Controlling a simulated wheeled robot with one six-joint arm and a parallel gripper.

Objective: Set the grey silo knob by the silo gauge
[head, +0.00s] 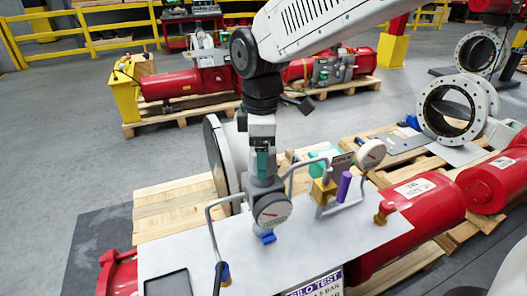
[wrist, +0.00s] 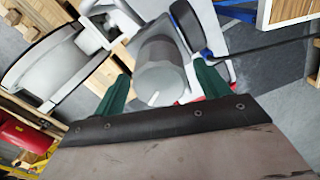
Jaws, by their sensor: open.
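The grey silo knob (wrist: 165,65) is a grey cylinder with a short white mark on its end face in the wrist view. My gripper (wrist: 162,80) is open, with one green finger on each side of the knob; I cannot tell whether either touches. In the head view my gripper (head: 262,167) points down just above a round white gauge (head: 272,208), and the knob is mostly hidden there. A second white gauge (head: 370,153) stands to the right. I cannot tell which is the silo gauge. The needles are too small to read.
A panel (head: 185,240) carries the gauges, grey pipe handles, a blue part (head: 265,237), a purple cylinder (head: 343,186) and a brass block (head: 323,192). A sign reading "SILO TEST" (head: 315,284) is at the front edge. Red cylinders (head: 415,205) lie to the right.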

